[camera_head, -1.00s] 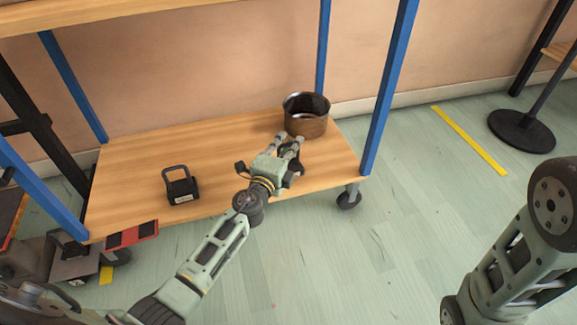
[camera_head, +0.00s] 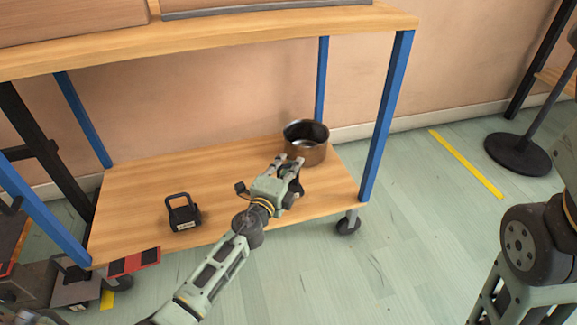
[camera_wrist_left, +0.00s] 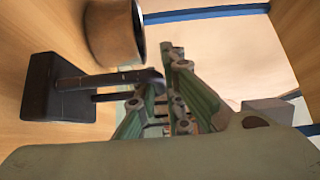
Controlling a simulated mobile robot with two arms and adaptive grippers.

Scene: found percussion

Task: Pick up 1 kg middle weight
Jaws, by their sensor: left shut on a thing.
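My left gripper (camera_head: 289,162) is low over the right part of the wooden lower shelf, close in front of a brown pot. In the left wrist view it is shut on the handle of a black weight (camera_wrist_left: 58,88); the weight's block hangs off the fingers on the shelf side, and I cannot tell whether it touches the shelf. In the head view that weight is mostly hidden by the gripper. Another black weight (camera_head: 184,217) with a loop handle and a pale label stands upright on the left part of the shelf. My right gripper is out of view.
The pot (camera_head: 306,153) stands at the back right of the lower shelf (camera_head: 135,205). Blue posts (camera_head: 385,125) and an upper board (camera_head: 250,37) frame the space. A dark round stand base (camera_head: 517,153) is on the floor at right. The shelf's middle is clear.

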